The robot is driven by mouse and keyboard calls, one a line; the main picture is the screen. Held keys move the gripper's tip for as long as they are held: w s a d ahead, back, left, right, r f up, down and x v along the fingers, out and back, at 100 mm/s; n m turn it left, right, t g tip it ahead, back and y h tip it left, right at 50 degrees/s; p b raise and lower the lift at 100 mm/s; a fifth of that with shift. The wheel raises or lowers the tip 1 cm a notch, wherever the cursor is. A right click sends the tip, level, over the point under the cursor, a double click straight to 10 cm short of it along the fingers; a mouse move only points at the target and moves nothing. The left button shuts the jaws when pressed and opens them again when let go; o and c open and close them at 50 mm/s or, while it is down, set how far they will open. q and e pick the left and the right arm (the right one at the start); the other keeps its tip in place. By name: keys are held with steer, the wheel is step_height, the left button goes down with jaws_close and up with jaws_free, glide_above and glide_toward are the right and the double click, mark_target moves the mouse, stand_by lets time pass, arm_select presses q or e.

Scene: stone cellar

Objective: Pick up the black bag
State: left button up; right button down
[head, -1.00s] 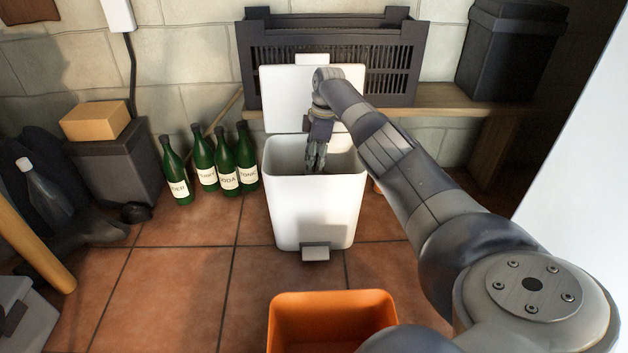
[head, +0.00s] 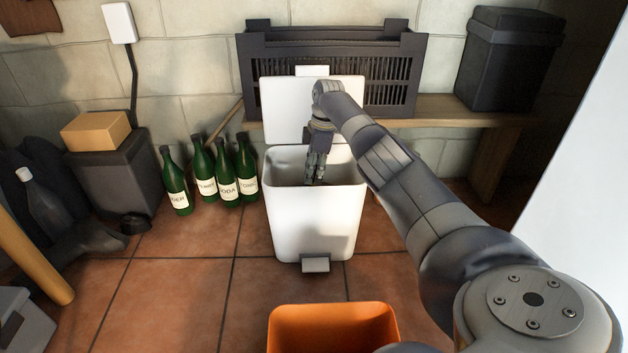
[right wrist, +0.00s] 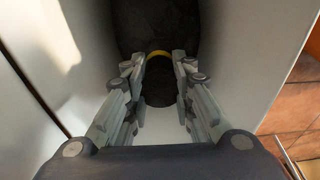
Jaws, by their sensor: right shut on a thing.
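The black bag (right wrist: 155,25) shows in the right wrist view, deep inside the white bin, with a yellow band (right wrist: 158,54) on it. My right gripper (right wrist: 162,78) points down into the bin and its fingers are shut on the bag at the band. In the head view the right gripper (head: 316,180) hangs inside the mouth of the white bin (head: 313,225), whose lid (head: 290,112) stands open at the back. The bin walls hide the bag in the head view. My left gripper is not in view.
An orange bin (head: 333,312) stands in front. Several green bottles (head: 226,172) stand left of the white bin. Behind is a low wooden bench (head: 450,108) with a dark crate (head: 330,70) and a black container (head: 508,60).

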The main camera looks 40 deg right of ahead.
steer(key=shift+r, duration=0.25)
